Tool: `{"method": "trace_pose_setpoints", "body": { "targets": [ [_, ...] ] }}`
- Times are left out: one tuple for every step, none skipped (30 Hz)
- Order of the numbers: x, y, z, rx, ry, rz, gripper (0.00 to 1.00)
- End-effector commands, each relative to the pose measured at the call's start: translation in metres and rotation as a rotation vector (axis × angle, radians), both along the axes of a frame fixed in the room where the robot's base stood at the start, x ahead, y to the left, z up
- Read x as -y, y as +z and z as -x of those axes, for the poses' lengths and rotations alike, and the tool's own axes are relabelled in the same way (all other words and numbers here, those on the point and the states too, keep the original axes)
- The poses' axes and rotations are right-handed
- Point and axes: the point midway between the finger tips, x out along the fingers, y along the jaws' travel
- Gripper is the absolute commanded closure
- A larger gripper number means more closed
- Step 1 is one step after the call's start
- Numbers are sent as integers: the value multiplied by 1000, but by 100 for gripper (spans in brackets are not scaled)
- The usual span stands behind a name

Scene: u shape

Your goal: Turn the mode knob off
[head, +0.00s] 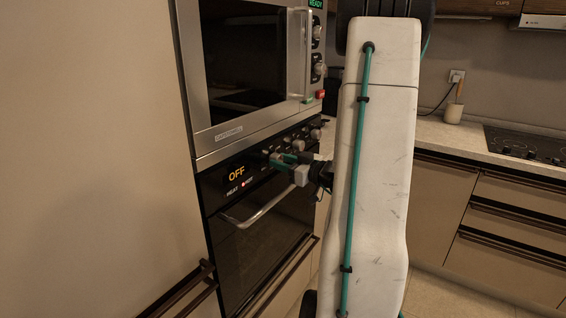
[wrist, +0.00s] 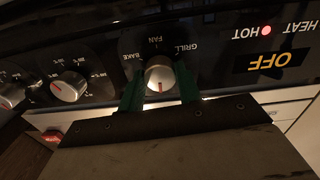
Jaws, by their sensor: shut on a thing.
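The mode knob (wrist: 159,76) is a silvery dial on the oven's black panel, with GRILL, FAN and BAKE printed around it. The wrist view is upside down, and the knob's red mark points to the bottom of that picture. My gripper (wrist: 160,84) has its green fingers on both sides of the knob and is shut on it. In the head view my gripper (head: 279,159) reaches the oven panel and hides most of the knob. The display (wrist: 279,63) reads OFF, also in the head view (head: 237,174).
Two other knobs (wrist: 69,86) (wrist: 12,95) sit in line with it. A red HOT lamp (wrist: 266,31) is lit. The oven handle (head: 262,211) sticks out below the panel. A microwave (head: 246,75) is above. A counter with a hob (head: 524,145) stands at right.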

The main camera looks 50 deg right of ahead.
Motion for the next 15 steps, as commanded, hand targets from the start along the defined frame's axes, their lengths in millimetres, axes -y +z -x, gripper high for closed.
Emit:
{"method": "trace_pose_setpoints", "body": {
  "targets": [
    [-1, -3, 1, -4, 0, 17, 89],
    [-1, -3, 1, -3, 0, 29, 89],
    [-1, -3, 1, -2, -1, 45, 89],
    [-1, -3, 1, -1, -1, 55, 89],
    [-1, -3, 1, 0, 0, 64, 89],
    [-1, -3, 1, 0, -1, 75, 89],
    [-1, -3, 1, 1, -1, 81, 89],
    [-1, -3, 1, 1, -1, 86, 89],
    [-1, -3, 1, 1, -1, 93, 89],
    [-1, -3, 1, 1, -1, 97, 89],
    [-1, -3, 1, 3, -1, 101, 89],
    [-1, -3, 1, 3, -1, 104, 89],
    [-1, -3, 1, 3, 0, 105, 89],
    [-1, -3, 1, 3, 0, 107, 89],
    [-1, -3, 1, 3, 0, 107, 89]
  ]
}}
